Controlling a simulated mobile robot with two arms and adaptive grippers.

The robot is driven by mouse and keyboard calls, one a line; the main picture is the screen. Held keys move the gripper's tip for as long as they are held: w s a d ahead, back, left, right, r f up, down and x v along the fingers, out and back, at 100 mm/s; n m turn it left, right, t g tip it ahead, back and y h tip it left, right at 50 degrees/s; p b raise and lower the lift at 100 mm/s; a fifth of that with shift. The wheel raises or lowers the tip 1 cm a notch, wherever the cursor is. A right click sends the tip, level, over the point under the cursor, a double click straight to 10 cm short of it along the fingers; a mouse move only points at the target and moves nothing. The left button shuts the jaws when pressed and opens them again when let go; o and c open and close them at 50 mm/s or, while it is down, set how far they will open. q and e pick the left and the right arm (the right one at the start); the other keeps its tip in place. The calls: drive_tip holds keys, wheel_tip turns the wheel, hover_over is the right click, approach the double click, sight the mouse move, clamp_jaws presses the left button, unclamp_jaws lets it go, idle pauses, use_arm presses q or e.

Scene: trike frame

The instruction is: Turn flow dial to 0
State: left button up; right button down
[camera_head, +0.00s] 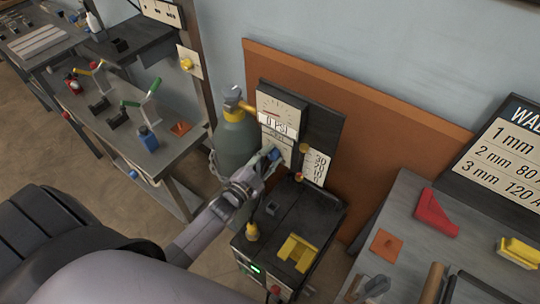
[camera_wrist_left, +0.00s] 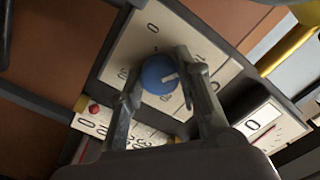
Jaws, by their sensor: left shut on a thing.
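The flow dial (camera_wrist_left: 157,75) is a round blue knob with a white pointer mark, on a pale plate (camera_wrist_left: 150,35) with printed numbers in the left wrist view. The pointer mark lies toward the right of the knob there; I cannot tell which number it meets. My left gripper (camera_wrist_left: 160,80) is shut on the dial, one finger on each side. In the head view the left gripper (camera_head: 268,160) reaches the blue dial (camera_head: 275,154), below the gauge panel (camera_head: 281,107) that reads 0 PSI. My right gripper is not in view.
A green gas cylinder (camera_head: 235,140) stands left of the panel. A black welder box (camera_head: 290,220) with a yellow piece (camera_head: 297,252) on top stands below my left gripper. A strip of numbers (camera_head: 315,166) with a red marker is to the right. A workbench (camera_head: 400,215) holds parts.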

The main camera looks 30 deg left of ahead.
use_arm(q)
drive_tip(key=n+p, duration=0.1)
drive_tip(key=n, duration=1)
drive_tip(key=shift+n, duration=2.1)
drive_tip(key=o, duration=1.1)
drive_tip(key=shift+o, duration=0.2)
drive_tip(key=shift+s, duration=0.15)
drive_tip(key=s+a, duration=0.1)
drive_tip(key=s, duration=1)
drive_tip(key=shift+s+a, duration=0.35)
